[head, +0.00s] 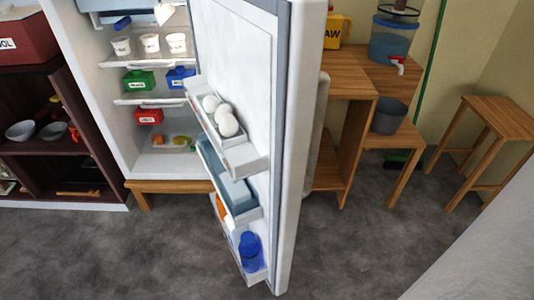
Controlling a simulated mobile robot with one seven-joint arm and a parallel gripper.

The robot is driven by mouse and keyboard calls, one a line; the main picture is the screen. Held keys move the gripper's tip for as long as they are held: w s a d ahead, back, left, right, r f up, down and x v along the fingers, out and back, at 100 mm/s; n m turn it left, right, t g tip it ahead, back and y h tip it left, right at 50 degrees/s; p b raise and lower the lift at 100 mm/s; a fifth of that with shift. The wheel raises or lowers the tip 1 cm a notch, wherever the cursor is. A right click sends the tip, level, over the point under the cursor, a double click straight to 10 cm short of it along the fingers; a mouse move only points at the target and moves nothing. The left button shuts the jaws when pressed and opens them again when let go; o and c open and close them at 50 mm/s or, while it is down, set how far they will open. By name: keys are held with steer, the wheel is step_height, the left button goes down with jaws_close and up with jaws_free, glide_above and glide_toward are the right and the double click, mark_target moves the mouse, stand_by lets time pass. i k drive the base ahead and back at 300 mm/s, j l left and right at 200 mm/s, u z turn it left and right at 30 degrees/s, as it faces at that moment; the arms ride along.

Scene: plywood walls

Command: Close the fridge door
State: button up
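The fridge (105,78) stands at the upper left, with its shelves in view. Its white door (303,150) is wide open and reaches toward me, with its inner face turned left. The door's racks hold white eggs (228,124), a blue container (249,250) and an orange item. The shelves hold white cups (151,43), a green box (139,80), a blue box, a red box and some food at the bottom. The outer face of the door is mostly hidden, seen edge-on. My gripper is not in view.
A dark shelf unit (66,148) with bowls stands left of the fridge. Right of the door are a wooden table (345,72) with a water dispenser (391,40), a grey pot (389,117) on a low stand, and a stool (503,118). The grey floor (372,235) is clear right of the door.

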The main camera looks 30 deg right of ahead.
mark_target(263, 58)
steer(key=l+u, duration=0.1)
steer(key=l, duration=0.3)
steer(key=k+l, duration=0.1)
steer(key=l, duration=0.35)
steer(key=k+l+u, duration=0.15)
steer(key=l, duration=0.7)
steer(key=k+l+u, duration=0.15)
steer(key=l, duration=0.25)
steer(key=k+l, duration=0.1)
steer(key=k+j+z, duration=0.1)
steer(key=k+j, duration=0.15)
steer(key=j, duration=0.15)
steer(key=k+j+z, duration=0.1)
steer(key=k+j, duration=0.15)
steer(key=i+l, duration=0.15)
steer(key=l, duration=0.25)
steer(key=i+l, duration=0.15)
steer(key=l, duration=0.25)
steer(key=i+l, duration=0.1)
steer(key=l, duration=0.3)
